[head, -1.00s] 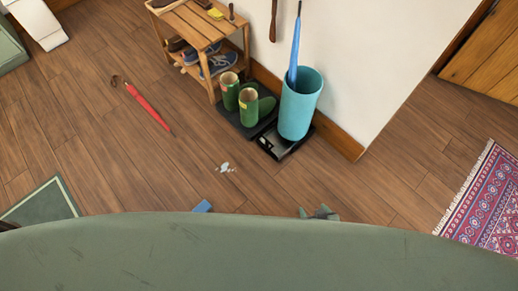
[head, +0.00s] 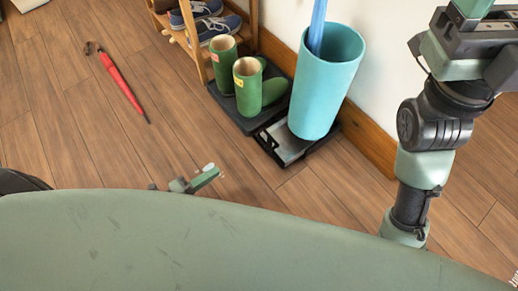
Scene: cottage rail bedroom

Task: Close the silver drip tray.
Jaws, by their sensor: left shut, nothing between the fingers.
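The silver drip tray (head: 286,147) lies on the floor, in a black frame under the turquoise umbrella stand (head: 325,85). Its silver part shows in front and to the left of the stand; the rest is hidden under the stand. My left gripper (head: 207,175) is shut and empty. It shows just above my green body edge, to the left of the tray and apart from it. My right arm (head: 430,130) rises at the right, and its fingertips lie outside the picture.
Green boots (head: 245,88) stand on a black mat (head: 228,112) left of the tray. A wooden shoe rack (head: 253,25) stands behind them. A red closed umbrella (head: 120,85) lies on the floor at the left. The wood floor before the tray is clear.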

